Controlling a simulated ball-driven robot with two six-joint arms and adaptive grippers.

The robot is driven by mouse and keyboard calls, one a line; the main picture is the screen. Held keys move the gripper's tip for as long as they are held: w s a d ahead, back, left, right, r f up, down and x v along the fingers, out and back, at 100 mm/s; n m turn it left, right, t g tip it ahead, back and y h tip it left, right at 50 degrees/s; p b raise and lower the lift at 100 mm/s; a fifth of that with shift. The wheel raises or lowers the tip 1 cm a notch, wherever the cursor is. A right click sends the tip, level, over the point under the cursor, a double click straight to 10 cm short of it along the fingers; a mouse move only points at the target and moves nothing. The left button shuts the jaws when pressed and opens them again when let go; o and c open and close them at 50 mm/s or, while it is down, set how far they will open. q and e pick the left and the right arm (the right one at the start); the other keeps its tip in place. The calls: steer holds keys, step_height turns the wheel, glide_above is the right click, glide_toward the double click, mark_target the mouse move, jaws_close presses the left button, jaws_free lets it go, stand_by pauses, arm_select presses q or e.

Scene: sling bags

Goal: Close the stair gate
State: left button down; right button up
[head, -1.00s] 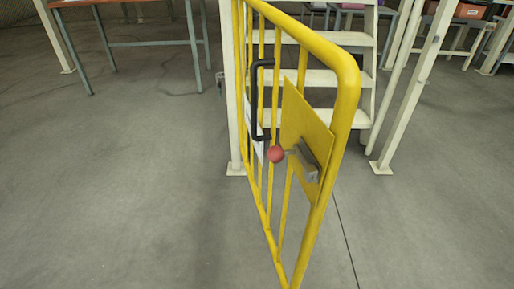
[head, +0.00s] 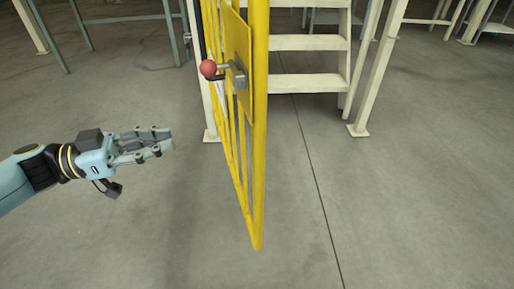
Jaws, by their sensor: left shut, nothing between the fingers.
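The yellow stair gate (head: 259,150) stands swung out toward me, away from the white stairs (head: 303,82) behind it. Its plate (head: 238,50) carries a latch (head: 238,75) with a red ball knob (head: 208,69). The gate's top is cut off by the picture's upper edge. My left gripper (head: 168,140) is in the head view to the left of the gate, below the knob and apart from both. Its fingers are shut and empty, pointing right toward the gate. My right gripper is not in the view.
A white post (head: 205,100) stands at the gate's far end. Another white post (head: 380,70) stands to the right of the stairs. A table leg (head: 82,25) shows at the upper left. The grey floor (head: 400,220) is clear in front and to the right.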

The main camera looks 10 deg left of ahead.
arm_select(q)
steer(key=b, duration=0.2)
glide_toward(247, 124)
steer(key=x, duration=0.6)
steer(key=shift+d+f, duration=0.1)
steer(key=shift+f, duration=0.05)
steer(key=shift+w+d, duration=0.35)
steer(key=shift+d, duration=0.15)
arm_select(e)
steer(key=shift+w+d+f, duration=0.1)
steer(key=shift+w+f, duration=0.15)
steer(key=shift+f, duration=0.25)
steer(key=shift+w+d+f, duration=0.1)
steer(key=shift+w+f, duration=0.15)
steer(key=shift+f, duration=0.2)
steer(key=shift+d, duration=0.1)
